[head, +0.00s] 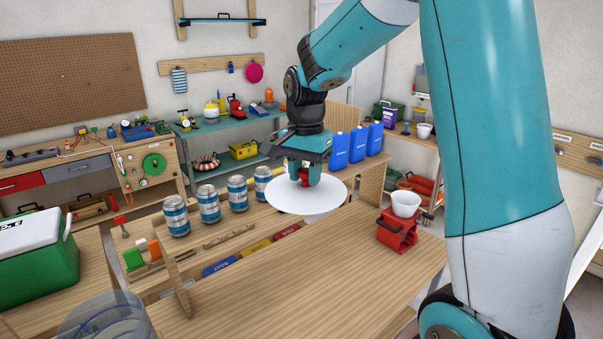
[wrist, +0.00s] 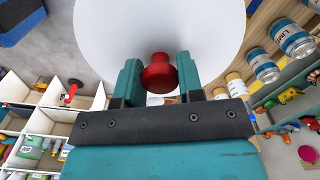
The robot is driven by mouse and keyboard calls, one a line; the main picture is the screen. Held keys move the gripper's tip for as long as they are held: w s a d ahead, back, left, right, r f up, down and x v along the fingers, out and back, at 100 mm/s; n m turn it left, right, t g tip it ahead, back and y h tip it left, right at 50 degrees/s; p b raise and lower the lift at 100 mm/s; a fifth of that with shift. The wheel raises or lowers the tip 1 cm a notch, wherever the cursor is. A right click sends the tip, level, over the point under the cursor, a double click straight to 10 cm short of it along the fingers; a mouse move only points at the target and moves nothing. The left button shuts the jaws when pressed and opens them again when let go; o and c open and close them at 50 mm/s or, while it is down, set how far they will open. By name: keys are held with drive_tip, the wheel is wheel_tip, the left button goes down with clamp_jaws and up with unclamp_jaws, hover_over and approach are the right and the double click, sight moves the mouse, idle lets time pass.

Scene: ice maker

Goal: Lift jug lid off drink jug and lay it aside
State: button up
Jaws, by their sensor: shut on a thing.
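My gripper (head: 303,178) is shut on the red knob of the white round jug lid (head: 280,197). In the wrist view, the knob (wrist: 158,74) sits between the two teal fingers of my gripper (wrist: 160,75), with the broad white lid (wrist: 105,30) beyond. The lid appears roughly level, near the far edge of the wooden table. A small white part shows beneath it. A see-through bluish round vessel (head: 103,318), perhaps the drink jug, is cut off at the bottom left of the head view. I cannot see its whole shape.
Several cans (head: 209,204) stand left of the lid. A white cup (head: 405,203) sits on a red stand (head: 396,232) at the table's right. The wooden tabletop (head: 290,275) between is clear. A green cooler (head: 35,258) stands at far left; blue containers (head: 357,143) stand behind.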

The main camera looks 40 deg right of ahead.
drive_tip(key=shift+a, duration=0.1)
drive_tip(key=shift+f+b, duration=0.35)
drive_tip(key=shift+f, duration=0.05)
wheel_tip(320, 180, down, 55)
drive_tip(key=b, duration=3.7)
drive_tip(key=shift+f, duration=0.15)
drive_tip(key=shift+f+b, duration=0.3)
drive_tip(key=shift+f, duration=0.3)
drive_tip(key=o, duration=1.1)
drive_tip(key=shift+r, duration=0.1)
wheel_tip(320, 180, up, 17)
drive_tip(key=shift+s+r+p, duration=0.1)
drive_tip(key=shift+p, duration=0.5)
